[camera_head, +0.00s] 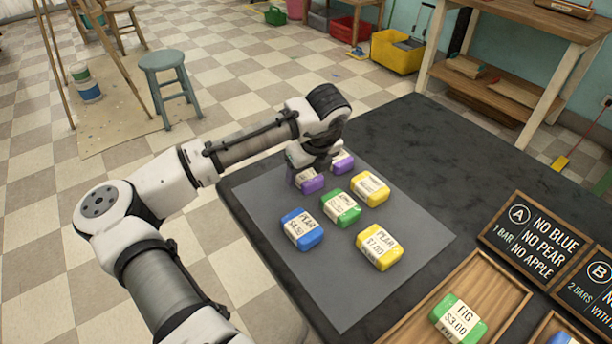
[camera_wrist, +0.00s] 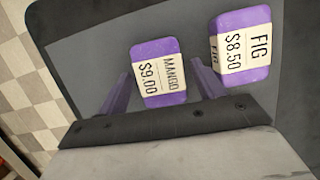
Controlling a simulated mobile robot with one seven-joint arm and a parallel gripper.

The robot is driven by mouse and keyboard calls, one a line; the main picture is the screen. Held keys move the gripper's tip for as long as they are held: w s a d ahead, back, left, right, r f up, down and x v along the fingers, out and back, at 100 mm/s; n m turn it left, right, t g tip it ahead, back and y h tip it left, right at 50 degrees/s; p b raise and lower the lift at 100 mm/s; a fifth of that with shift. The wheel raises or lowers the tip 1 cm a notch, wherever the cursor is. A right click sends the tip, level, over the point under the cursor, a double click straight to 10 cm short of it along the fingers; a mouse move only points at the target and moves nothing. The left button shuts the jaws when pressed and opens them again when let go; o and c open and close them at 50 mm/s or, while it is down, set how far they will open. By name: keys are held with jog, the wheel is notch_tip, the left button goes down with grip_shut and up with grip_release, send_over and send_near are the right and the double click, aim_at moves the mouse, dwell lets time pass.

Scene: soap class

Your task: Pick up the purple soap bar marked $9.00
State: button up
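The purple soap bar marked MANGO $9.00 (camera_wrist: 160,72) lies on the grey mat in the wrist view. My gripper (camera_wrist: 161,68) is open, with one finger on each side of this bar; I cannot tell if they touch it. To its right is another purple bar, marked FIG $8.50 (camera_wrist: 242,48), apart from the fingers. In the head view my gripper (camera_head: 308,170) is low over the mat at the near-left purple bar (camera_head: 311,183), which appears to be the $9.00 one. The other purple bar (camera_head: 343,162) is just behind, partly hidden by my gripper.
The grey mat (camera_head: 350,290) also holds a blue bar (camera_head: 303,229), a green bar (camera_head: 341,208) and two yellow bars (camera_head: 371,189) (camera_head: 380,246). A wooden tray (camera_head: 505,287) with a green bar (camera_head: 457,319) and sign A (camera_head: 535,238) stand at right. The table's back right is clear.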

jog(key=c, duration=0.9)
